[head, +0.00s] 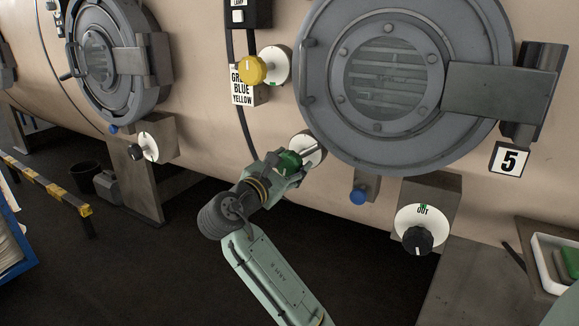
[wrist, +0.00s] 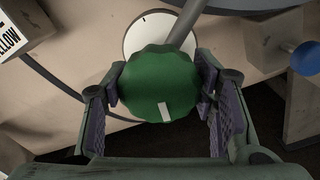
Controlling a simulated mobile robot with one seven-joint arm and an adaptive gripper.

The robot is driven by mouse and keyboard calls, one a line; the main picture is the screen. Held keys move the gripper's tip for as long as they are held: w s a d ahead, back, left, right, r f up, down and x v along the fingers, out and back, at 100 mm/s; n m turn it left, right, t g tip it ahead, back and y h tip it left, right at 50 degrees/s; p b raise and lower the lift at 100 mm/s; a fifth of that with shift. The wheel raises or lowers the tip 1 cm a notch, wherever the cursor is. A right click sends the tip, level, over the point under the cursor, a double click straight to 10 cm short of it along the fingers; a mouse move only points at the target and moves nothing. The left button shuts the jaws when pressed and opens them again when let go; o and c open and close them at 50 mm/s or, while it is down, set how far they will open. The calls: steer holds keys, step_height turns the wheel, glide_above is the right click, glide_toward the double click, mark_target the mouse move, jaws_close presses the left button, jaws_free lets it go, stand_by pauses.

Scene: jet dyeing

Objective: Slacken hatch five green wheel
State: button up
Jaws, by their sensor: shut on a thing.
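The green wheel (head: 288,161) sits in front of a white round dial plate (head: 308,150) below and left of hatch five (head: 392,75). My gripper (head: 281,168) is at the wheel. In the wrist view the wheel (wrist: 160,85) is a scalloped green knob with a white mark near its lower edge. My gripper (wrist: 160,95) has one finger on each side of it, shut on its rim. The white plate (wrist: 152,33) shows behind the wheel with a small black tick at its top.
A yellow wheel (head: 252,70) stands above left, beside a GREEN BLUE YELLOW label (head: 242,86). A blue knob (head: 358,196) is close at the right. A black knob on an OUT dial (head: 418,240) is lower right. The floor below is open.

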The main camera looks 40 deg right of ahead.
steer(key=m+b, duration=0.1)
steer(key=m, duration=0.3)
steer(key=shift+f+m, duration=0.15)
steer(key=shift+m, duration=0.15)
steer(key=m, duration=0.4)
steer(key=shift+b, duration=0.35)
steer(key=m, duration=0.9)
steer(key=shift+m, duration=0.3)
steer(key=m+b, duration=0.1)
steer(key=m, duration=0.3)
steer(key=shift+f, duration=0.1)
steer(key=m+b, duration=0.1)
steer(key=m, duration=0.3)
steer(key=m+b, duration=0.1)
steer(key=m, duration=0.2)
steer(key=shift+m, duration=0.4)
steer(key=shift+m+b, duration=0.9)
steer(key=shift+m, duration=1)
